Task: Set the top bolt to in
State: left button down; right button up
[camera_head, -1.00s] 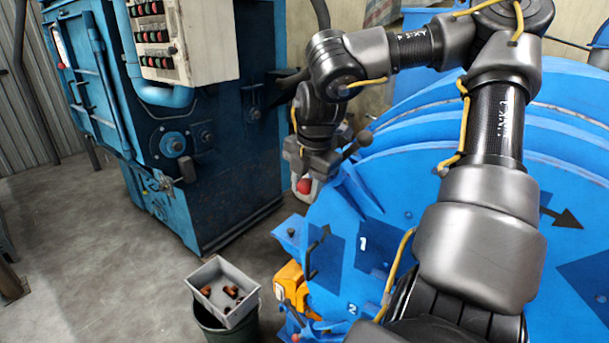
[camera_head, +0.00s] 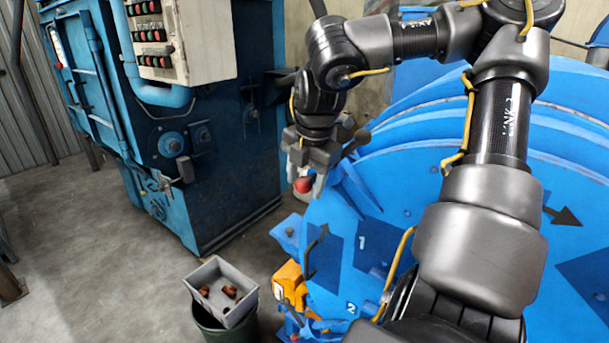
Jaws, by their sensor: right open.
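The round blue door (camera_head: 395,215) of the drum machine fills the right side, marked 1 and 2. My right arm hides part of the door. My left gripper is not in view.
A grey tray with brown pieces (camera_head: 222,285) sits on a dark bin (camera_head: 228,325) below left. An orange part (camera_head: 290,285) is at the door's lower left edge. A blue cabinet (camera_head: 225,150) with a button panel (camera_head: 160,40) stands behind. The floor between is clear.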

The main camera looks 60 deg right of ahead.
jog(key=v, duration=0.9)
jog(key=shift+b, duration=0.35)
jog(key=shift+s+a+f, duration=0.1)
jog(key=shift+s, duration=0.05)
